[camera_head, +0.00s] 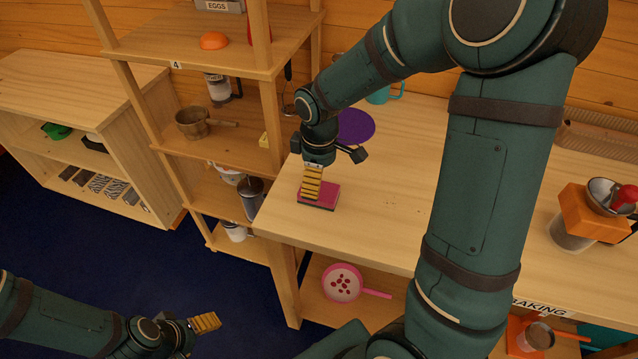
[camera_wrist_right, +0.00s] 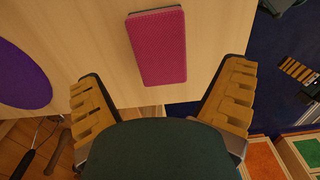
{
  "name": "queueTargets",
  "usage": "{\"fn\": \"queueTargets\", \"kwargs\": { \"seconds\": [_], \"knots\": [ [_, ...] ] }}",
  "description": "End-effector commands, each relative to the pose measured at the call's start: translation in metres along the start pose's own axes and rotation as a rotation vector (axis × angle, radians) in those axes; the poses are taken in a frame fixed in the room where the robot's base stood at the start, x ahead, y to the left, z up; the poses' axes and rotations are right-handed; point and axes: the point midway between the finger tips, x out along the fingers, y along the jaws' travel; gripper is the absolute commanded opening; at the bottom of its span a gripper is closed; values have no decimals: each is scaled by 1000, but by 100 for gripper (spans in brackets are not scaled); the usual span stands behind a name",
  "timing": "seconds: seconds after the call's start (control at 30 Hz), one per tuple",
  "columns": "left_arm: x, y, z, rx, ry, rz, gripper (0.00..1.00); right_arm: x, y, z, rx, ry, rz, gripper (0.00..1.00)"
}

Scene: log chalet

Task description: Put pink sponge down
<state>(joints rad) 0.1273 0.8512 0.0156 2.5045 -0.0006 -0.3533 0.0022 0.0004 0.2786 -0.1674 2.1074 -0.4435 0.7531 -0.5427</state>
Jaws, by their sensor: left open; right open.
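The pink sponge (camera_head: 325,194) lies flat on the wooden worktop (camera_head: 388,211), near its left end. In the right wrist view the sponge (camera_wrist_right: 157,45) is a pink rectangle with its near end between the spread fingers, and neither finger touches it. My right gripper (camera_head: 316,186) is open just above the sponge, with one ribbed yellow finger pad covering part of it; both pads show in the right wrist view (camera_wrist_right: 163,75). My left gripper (camera_head: 205,322) is open and empty, low at the left over the blue floor, away from the worktop.
A purple round mat (camera_head: 355,126) and a teal mug (camera_head: 379,95) are behind the sponge. A pink pan (camera_head: 342,283) sits on the shelf below.

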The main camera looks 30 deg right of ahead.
Motion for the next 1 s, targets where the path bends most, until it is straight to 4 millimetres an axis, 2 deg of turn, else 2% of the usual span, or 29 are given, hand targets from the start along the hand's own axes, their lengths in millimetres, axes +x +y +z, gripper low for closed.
{"fn": "queueTargets", "kwargs": {
  "seconds": [0.03, 0.2, 0.4, 1.0],
  "knots": [
    [-6, 2, 0, 0, -2, 0, 69, -15, 0, 0, 0, 3, 3, 94],
    [-13, 5, 1, -1, -6, 0, 69, -47, 0, 0, 1, 3, 2, 94],
    [-17, 6, 2, -1, -9, 0, 69, -68, 0, 0, 0, 0, 0, 94],
    [-18, 7, 2, -1, -9, 0, 69, -72, 0, 0, 0, -1, -1, 94]
  ]
}}
